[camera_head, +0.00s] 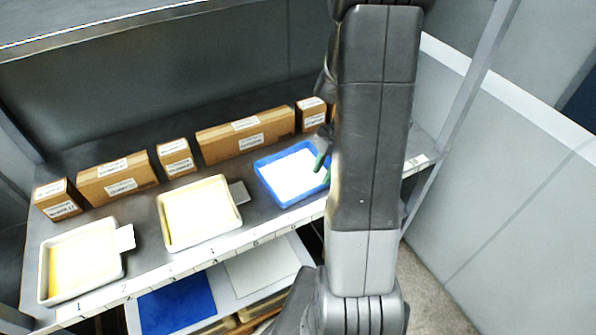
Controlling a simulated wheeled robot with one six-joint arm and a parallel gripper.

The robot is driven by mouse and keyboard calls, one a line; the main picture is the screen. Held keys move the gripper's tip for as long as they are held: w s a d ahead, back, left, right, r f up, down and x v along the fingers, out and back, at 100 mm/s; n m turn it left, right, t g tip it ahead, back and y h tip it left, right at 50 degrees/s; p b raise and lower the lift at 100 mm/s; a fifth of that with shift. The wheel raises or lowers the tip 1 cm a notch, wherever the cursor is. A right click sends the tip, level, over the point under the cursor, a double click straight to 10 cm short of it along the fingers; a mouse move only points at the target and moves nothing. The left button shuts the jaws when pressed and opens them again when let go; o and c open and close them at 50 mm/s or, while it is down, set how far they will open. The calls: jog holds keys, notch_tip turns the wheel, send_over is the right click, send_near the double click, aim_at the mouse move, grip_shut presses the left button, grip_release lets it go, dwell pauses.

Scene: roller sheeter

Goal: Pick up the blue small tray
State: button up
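The blue small tray (267,188) lies on the shelf, right of the middle, with a white surface inside its blue rim. My gripper (324,167) is at the right side of this tray, mostly hidden behind my own arm. Only dark green finger parts show, over or beside the tray's right edge. Whether they touch the rim cannot be told. The tray's right corner is partly covered by my arm and fingers.
Two cream trays (160,226) (43,283) stand left on the same shelf. Several cardboard boxes (247,134) line up behind the trays. A numbered strip (205,257) runs along the shelf's front edge. A blue panel (178,305) lies on the lower level. An upright post (465,110) stands right.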

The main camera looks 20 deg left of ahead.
jog(key=shift+p+x, duration=0.75)
jog(key=shift+x, duration=1.8)
jog(key=shift+s, duration=0.1)
jog(key=shift+c, duration=0.2)
grip_shut()
